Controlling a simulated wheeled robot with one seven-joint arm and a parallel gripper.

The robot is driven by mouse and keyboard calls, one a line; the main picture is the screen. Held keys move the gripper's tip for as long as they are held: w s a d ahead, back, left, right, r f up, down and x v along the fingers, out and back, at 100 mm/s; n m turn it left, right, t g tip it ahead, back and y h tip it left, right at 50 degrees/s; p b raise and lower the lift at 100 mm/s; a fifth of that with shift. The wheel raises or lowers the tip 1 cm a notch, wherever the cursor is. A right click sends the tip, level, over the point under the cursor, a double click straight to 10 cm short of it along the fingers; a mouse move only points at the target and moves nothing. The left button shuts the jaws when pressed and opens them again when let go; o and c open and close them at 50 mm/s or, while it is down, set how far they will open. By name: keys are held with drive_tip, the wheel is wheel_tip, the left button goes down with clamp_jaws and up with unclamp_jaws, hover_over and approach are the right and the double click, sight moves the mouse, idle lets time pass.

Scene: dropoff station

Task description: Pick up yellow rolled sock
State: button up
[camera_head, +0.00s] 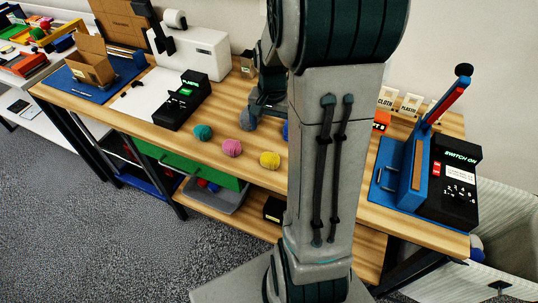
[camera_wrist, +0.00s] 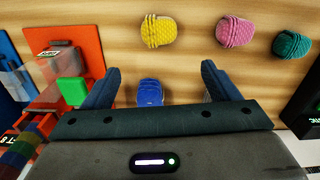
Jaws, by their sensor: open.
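The yellow rolled sock (camera_head: 269,160) lies on the wooden table near its front edge, at the right end of a row with a pink sock (camera_head: 232,148) and a teal sock (camera_head: 203,132). In the wrist view the yellow sock (camera_wrist: 158,31) is at the top, beyond my fingertips and apart from them. My gripper (camera_wrist: 161,78) is open and empty, with its two fingers spread. A blue rolled sock (camera_wrist: 151,92) shows between the fingers, below them on the table. In the head view my gripper is partly hidden behind my arm.
A black device (camera_head: 182,101) stands left of the socks. A blue press-like fixture (camera_head: 402,170) and a black switch box (camera_head: 456,180) stand at the right. An orange holder (camera_wrist: 72,62) is left of the fingers.

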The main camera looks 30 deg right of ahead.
hover_over(270, 160)
drive_tip(key=w+d, duration=0.2)
drive_tip(key=f, duration=0.5)
drive_tip(key=shift+w+f, duration=0.2)
drive_tip(key=shift+f, duration=0.2)
drive_tip(key=shift+a+f+p, duration=0.2)
drive_tip(key=shift+f+p, duration=0.6)
drive_tip(key=shift+f, duration=2)
drive_tip(key=c, duration=1.1)
